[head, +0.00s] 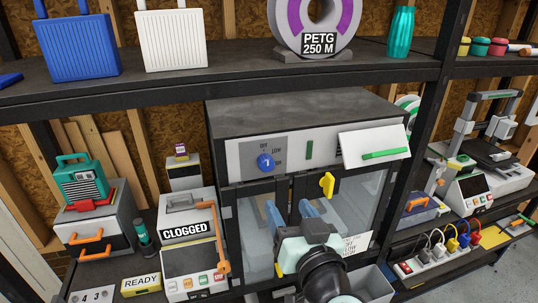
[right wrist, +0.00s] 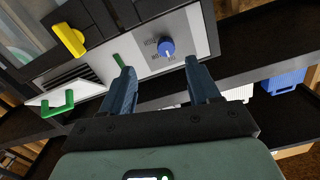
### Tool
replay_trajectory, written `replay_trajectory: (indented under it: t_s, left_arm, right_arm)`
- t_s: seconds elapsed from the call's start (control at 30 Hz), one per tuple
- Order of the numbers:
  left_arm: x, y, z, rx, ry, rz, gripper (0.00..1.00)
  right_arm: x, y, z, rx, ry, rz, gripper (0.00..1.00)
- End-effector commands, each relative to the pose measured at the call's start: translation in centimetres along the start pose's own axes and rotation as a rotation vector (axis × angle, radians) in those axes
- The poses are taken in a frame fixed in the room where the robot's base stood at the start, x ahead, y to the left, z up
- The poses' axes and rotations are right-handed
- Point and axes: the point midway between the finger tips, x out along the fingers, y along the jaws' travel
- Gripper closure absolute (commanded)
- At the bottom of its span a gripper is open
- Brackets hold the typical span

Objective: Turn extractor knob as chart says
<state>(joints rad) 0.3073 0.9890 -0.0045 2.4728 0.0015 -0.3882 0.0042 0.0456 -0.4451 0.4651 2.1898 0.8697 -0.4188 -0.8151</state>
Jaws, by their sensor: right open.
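The extractor is a grey box with a pale front panel (head: 285,155). Its round blue knob (head: 265,161) sits on a grey plate marked OFF and LOW, with a third label too small to read. The knob has a white pointer mark; its exact setting is hard to tell. My right gripper (head: 291,211) is open and empty, in front of the glass door below the knob. In the right wrist view the knob (right wrist: 167,47) shows beyond the gap between the blue fingers (right wrist: 161,80), apart from them. A small white paper (head: 356,243) on the door has unreadable print. My left gripper is out of view.
A yellow door latch (head: 327,185) and a tilted white flap with a green handle (head: 385,154) stick out near the knob. A shelf (head: 210,90) runs above the box. A CLOGGED printer (head: 188,232) stands at left, and a power strip (head: 440,252) lies at right.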

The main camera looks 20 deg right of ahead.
Motion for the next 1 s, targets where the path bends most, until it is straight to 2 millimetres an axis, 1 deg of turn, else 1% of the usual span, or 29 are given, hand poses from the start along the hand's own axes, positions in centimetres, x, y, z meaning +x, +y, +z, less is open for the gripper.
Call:
replay_trajectory:
  t_s: [0.03, 0.07, 0.17, 0.23, 0.37, 0.6, 0.7, 0.83, 1.0]
  left_arm:
    - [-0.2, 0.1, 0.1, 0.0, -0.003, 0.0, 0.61]
    - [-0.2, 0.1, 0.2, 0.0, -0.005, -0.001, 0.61]
    - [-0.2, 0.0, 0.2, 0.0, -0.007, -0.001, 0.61]
    - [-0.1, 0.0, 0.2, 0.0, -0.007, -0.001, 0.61]
    - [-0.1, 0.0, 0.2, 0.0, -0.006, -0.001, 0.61]
    - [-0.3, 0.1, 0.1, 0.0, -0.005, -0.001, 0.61]
    - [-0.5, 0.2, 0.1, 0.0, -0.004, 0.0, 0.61]
    - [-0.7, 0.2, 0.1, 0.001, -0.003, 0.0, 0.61]
    - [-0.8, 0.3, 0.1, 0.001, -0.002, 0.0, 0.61]
  right_arm:
    - [-0.6, -0.4, -1.2, -0.005, 0.022, -0.005, 0.39]
    - [-0.8, -0.6, -1.6, -0.006, 0.028, -0.007, 0.39]
    - [-0.6, -0.7, -2.0, -0.006, 0.035, -0.009, 0.39]
    - [0.1, -0.7, -1.9, -0.006, 0.033, -0.01, 0.39]
    - [2.3, -0.7, -1.8, -0.004, 0.031, -0.009, 0.39]
    - [7.4, -0.7, -2.0, -0.004, 0.031, -0.008, 0.39]
    - [9.2, -0.7, -2.1, -0.005, 0.032, -0.008, 0.39]
    - [11.0, -0.8, -2.2, -0.004, 0.032, -0.008, 0.39]
    - [12.2, -0.7, -2.3, -0.007, 0.034, -0.008, 0.39]
